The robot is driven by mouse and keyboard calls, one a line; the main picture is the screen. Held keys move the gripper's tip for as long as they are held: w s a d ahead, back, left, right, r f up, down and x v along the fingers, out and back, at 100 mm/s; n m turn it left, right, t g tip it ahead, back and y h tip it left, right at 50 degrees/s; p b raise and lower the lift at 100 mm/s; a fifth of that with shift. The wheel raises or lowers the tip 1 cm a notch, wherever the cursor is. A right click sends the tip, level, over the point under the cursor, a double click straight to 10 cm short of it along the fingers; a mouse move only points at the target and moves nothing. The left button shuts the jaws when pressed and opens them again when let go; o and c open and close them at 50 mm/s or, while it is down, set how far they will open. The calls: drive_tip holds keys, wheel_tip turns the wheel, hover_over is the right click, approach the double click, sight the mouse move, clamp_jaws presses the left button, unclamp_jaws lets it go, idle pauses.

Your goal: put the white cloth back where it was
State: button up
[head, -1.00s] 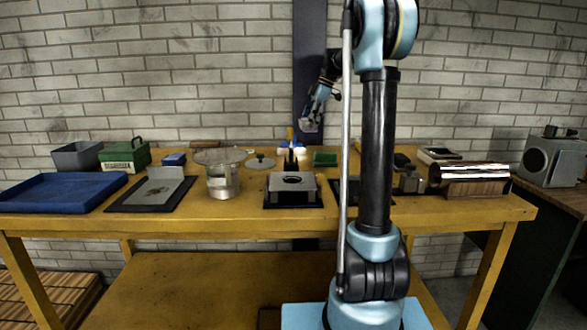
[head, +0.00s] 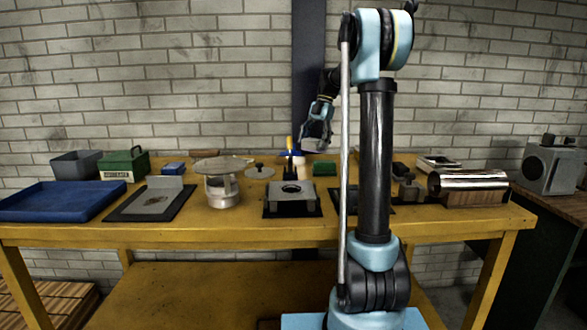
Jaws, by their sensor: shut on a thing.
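My gripper (head: 316,141) hangs above the back part of the yellow bench, in front of the dark post. It is shut on a small pale thing that looks like the white cloth (head: 314,145), small and partly hidden by the fingers. The cloth is above the bench top, apart from the things on it. The spot where the cloth lay before cannot be told from this view.
Below stand a yellow-and-blue handled tool (head: 290,146), a white pot (head: 299,165) and a green block (head: 325,168). A blue tray (head: 60,200) fills the left end.

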drive_tip(key=s+a, duration=0.2)
drive_tip(key=s+a+f, duration=0.1)
drive_tip(key=s+a, duration=0.2)
drive_tip(key=s+a+f, duration=0.1)
drive_tip(key=s+a, duration=0.1)
drive_tip(key=shift+s+a+f, duration=0.25)
drive_tip(key=shift+a, duration=0.1)
drive_tip(key=shift+f, duration=2.3)
drive_tip(key=o, duration=0.8)
drive_tip(key=shift+c, duration=0.2)
drive_tip(key=v, duration=1.2)
drive_tip(key=shift+s, duration=0.1)
